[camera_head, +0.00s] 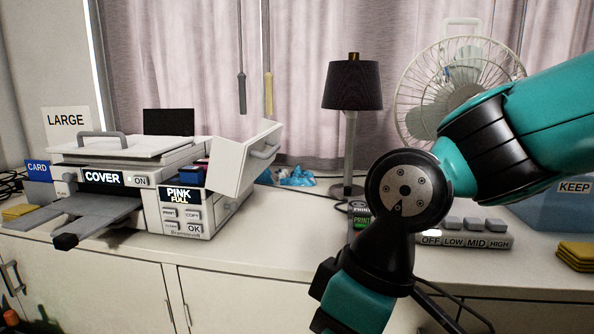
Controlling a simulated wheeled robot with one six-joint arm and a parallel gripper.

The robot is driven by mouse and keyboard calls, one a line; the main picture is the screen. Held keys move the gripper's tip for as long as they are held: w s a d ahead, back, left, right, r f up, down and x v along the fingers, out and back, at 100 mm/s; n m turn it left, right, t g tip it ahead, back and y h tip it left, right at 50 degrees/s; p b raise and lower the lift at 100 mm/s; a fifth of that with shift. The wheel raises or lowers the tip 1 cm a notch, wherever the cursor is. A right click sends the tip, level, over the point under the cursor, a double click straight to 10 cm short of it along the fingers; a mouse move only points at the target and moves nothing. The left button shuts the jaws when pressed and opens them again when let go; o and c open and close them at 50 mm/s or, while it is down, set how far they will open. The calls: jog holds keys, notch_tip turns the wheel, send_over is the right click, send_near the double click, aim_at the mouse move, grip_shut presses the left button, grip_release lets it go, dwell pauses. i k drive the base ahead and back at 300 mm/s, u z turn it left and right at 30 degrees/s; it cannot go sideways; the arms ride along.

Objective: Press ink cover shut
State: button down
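The printer (120,165) stands on the left of the counter. Its ink cover (236,165), a white panel with a grey handle (266,150), stands open at the printer's right side, tilted outward. Dark, red and blue parts (194,172) show in the opening beside it. My gripper is not visible.
A black-shaded lamp (352,88) and a white fan (455,80) stand behind. A row of fan-speed buttons (468,238), a "KEEP" bin (570,212) and yellow pads (575,255) are on the right. Bare counter (275,235) lies between printer and arm.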

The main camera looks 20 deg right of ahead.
aim_at(233, 166)
jog(key=u, duration=0.35)
jog(key=k, duration=0.1)
jog(key=z, duration=1.2)
jog(key=i, duration=0.45)
